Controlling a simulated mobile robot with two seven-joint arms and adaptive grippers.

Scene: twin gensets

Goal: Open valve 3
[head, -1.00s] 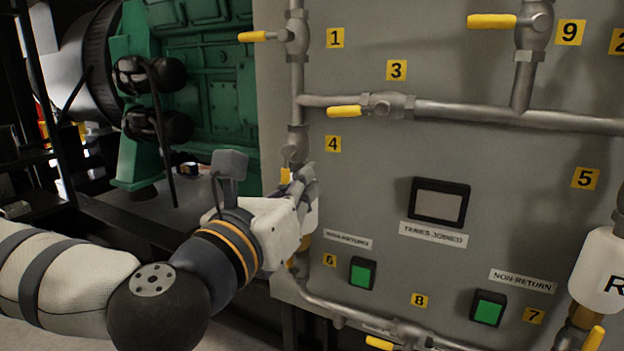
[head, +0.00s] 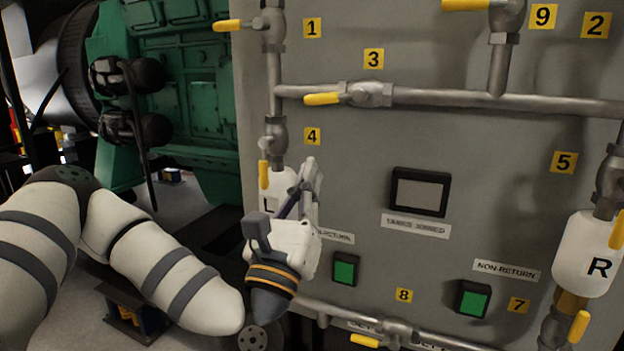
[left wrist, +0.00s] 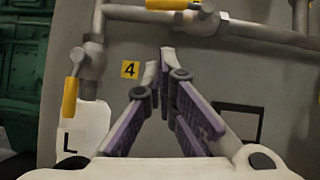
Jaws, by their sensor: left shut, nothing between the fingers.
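Valve 3 (head: 368,94) sits on the upper horizontal pipe, below the yellow label 3 (head: 373,59). Its yellow handle (head: 322,98) points left, roughly in line with the pipe. In the left wrist view the handle (left wrist: 172,4) is cut by the top edge, beside the valve body (left wrist: 203,18). My left gripper (head: 311,163) is below valve 3, fingers pointing up, in front of the panel and apart from the handle. Its fingers come together at the tips in the left wrist view (left wrist: 158,62), shut and empty. My right gripper is not in view.
Valve 4's yellow handle (head: 263,174) hangs down just left of my gripper, above the white L tank (head: 282,184). Valve 1 (head: 268,28) is at upper left. A dark-framed display (head: 420,192) is on the panel at right. Panel space between gripper and valve 3 looks clear.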

